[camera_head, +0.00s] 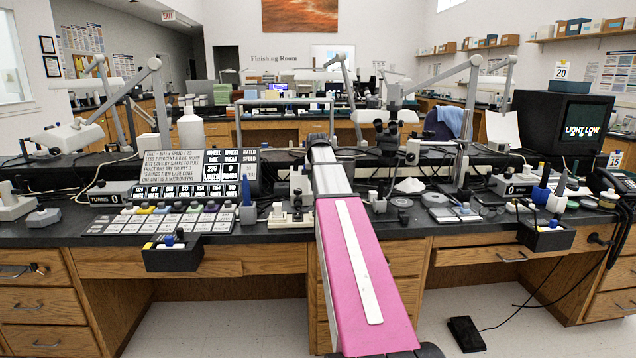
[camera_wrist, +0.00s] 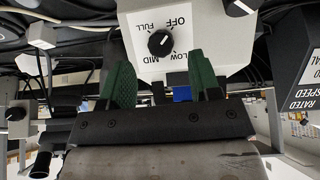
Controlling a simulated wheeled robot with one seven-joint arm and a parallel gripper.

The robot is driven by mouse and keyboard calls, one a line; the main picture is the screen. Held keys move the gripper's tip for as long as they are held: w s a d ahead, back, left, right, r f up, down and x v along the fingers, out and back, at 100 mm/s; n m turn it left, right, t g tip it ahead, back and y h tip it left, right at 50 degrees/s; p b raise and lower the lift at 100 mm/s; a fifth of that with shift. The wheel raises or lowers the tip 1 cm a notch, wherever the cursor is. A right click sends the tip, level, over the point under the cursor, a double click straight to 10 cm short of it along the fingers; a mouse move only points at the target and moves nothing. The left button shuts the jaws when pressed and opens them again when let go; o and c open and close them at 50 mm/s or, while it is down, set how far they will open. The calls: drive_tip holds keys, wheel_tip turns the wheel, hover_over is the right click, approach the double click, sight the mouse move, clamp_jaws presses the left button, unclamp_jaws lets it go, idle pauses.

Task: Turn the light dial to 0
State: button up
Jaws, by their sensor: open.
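The light dial (camera_wrist: 161,43) is a black round knob with a white mark on a pale box, centred high in the wrist view. Labels OFF, LOW, MID and FULL surround it; the wrist view shows them rotated. The exact setting of the mark is hard to read there. A monitor (camera_head: 582,128) at the right in the head view reads LIGHT LOW. My gripper (camera_wrist: 158,62) is open and empty, its two green fingers apart below and either side of the knob, not visibly touching it. In the head view my arm hides the dial and the fingers.
Another black knob (camera_wrist: 15,113) on a pale box is at the left of the wrist view. A dark RATED SPEED sign (camera_wrist: 299,80) is close on the right. A panel of coloured keys (camera_head: 180,220), a microscope (camera_head: 388,140) and lamp arms crowd the bench.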

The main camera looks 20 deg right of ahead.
drive_tip(key=v, duration=0.6)
drive_tip(key=shift+r, duration=0.2)
drive_tip(key=shift+s, duration=0.1)
